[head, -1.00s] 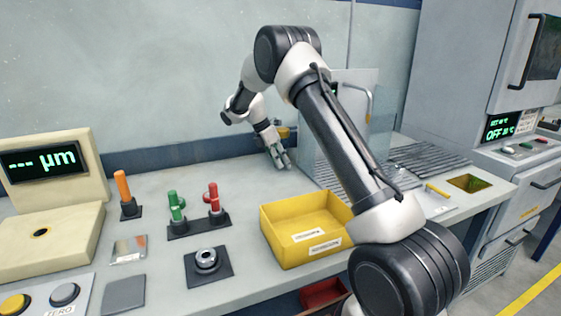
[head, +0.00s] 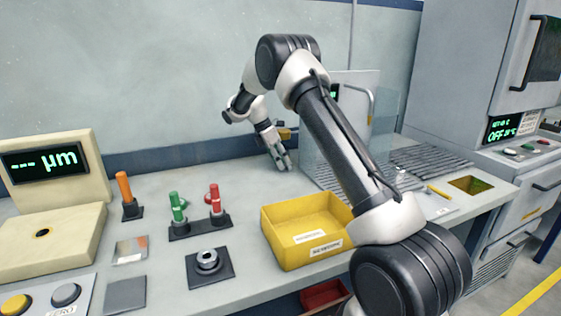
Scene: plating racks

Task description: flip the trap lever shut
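A small yellow lever (head: 437,190) lies at a slant on a light plate at the right of the bench, left of a dark square opening (head: 470,184). I cannot tell for sure that it is the trap lever, or which way is shut. My gripper (head: 281,165) points down over the back middle of the bench, far to the left of the yellow lever and apart from it. Its fingers are small in view and I see nothing between them.
A yellow bin (head: 290,256) is at the front. Red (head: 215,198) and green (head: 177,206) handles and an orange one (head: 124,187) stand to the left.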

